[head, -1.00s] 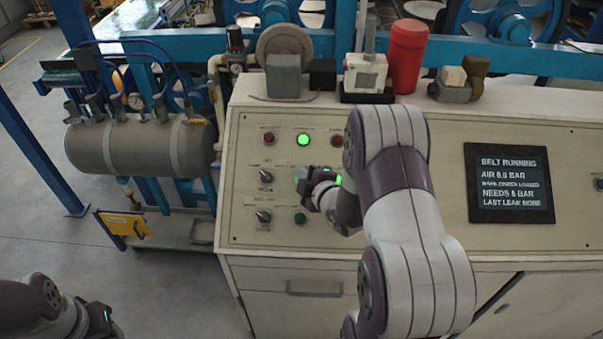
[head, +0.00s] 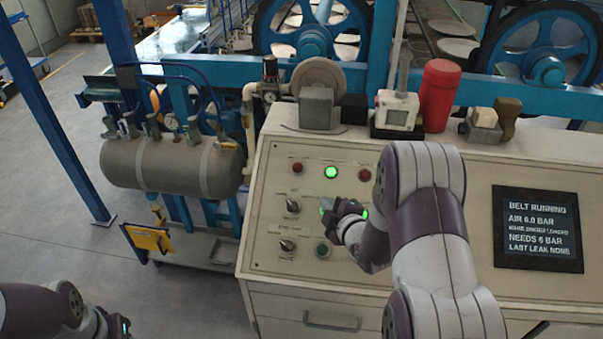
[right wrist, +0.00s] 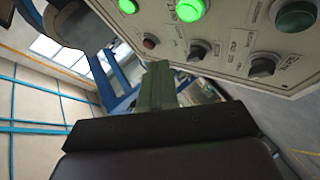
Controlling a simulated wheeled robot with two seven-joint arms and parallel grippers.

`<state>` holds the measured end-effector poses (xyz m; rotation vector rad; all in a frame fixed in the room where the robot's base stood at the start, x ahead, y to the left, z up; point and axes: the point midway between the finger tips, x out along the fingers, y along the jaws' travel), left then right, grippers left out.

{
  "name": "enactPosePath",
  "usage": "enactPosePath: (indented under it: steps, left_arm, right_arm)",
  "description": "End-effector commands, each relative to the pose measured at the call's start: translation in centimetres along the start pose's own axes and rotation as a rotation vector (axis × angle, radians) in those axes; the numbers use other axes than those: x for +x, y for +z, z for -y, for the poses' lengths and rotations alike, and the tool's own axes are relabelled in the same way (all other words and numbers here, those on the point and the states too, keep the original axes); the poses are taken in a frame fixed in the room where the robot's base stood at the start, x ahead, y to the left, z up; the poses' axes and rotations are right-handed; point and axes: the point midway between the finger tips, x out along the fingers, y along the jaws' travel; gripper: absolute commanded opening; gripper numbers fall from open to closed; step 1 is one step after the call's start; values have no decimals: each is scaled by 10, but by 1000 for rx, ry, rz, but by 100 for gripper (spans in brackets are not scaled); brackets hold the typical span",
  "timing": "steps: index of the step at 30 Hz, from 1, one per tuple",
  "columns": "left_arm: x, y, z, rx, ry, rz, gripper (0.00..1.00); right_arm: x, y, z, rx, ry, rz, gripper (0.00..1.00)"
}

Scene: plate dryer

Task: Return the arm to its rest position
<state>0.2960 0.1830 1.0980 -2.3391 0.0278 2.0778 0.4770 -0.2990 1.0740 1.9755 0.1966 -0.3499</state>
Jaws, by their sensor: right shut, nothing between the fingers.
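My right arm reaches across the front of the cream control panel (head: 440,210) in the head view. Its small dark gripper (head: 327,206) is shut and empty, in front of the panel between the lit green button (head: 331,172) and the dark green button (head: 323,251). In the right wrist view the greenish fingers (right wrist: 160,84) are together with nothing between them, and the panel (right wrist: 225,60) is at upper right, apart from them. My left wrist shows at the lower left corner of the head view; its fingers are cut off by the frame.
Two selector knobs (head: 291,206) are left of my right gripper. A red cylinder (head: 438,95) and a white device (head: 396,110) stand on the console top. A grey air tank (head: 170,168) is at left. The floor (head: 70,240) at lower left is clear.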

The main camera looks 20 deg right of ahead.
Motion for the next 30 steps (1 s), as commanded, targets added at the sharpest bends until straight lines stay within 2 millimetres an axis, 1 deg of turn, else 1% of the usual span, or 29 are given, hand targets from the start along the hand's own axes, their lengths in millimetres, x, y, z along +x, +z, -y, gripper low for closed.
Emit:
enactPosePath:
  steps: [3,5,7,8,9,10,11,12,14,15,16,18,20,21,23,24,30]
  left_arm:
    - [0,0,0,0,0,0,40]
    - [0,0,0,0,0,0,40]
    - [0,0,0,0,0,0,40]
    - [0,0,0,0,0,0,40]
    - [0,0,0,0,0,0,40]
    - [0,0,0,0,0,0,40]
    - [0,0,0,0,0,0,40]
    - [0,0,0,0,0,0,40]
    - [0,0,0,0,0,0,40]
    - [0,0,0,0,0,0,40]
    - [0,0,0,0,0,0,40]
    - [0,0,0,0,0,0,40]
    - [0,0,0,0,0,0,40]
    - [0,0,0,0,0,0,40]
    - [0,0,0,0,0,0,40]
    - [0,0,0,0,0,0,40]
    - [0,0,0,0,0,0,40]
  right_arm:
    - [0,0,0,3,0,0,0]
    - [0,2,3,43,-15,8,0]
    - [-4,17,28,176,-117,95,0]
    - [-11,27,43,260,-181,165,0]
    - [-24,39,58,392,-263,283,0]
    - [-36,45,67,495,-322,380,0]
    - [-50,45,76,596,-377,481,0]
    - [-72,40,84,723,-441,616,0]
    - [-108,22,92,883,-517,809,0]
    - [-133,5,94,968,-556,924,0]
    - [-151,-10,95,1015,-582,996,0]
    - [-180,-39,94,1063,-625,1083,0]
    - [-189,-59,89,1051,-650,1070,0]
    - [-187,-71,84,1034,-650,1026,0]
    - [-183,-83,79,1009,-651,978,0]
    - [-182,-86,80,996,-659,968,0]
    - [-182,-87,81,994,-661,968,0]
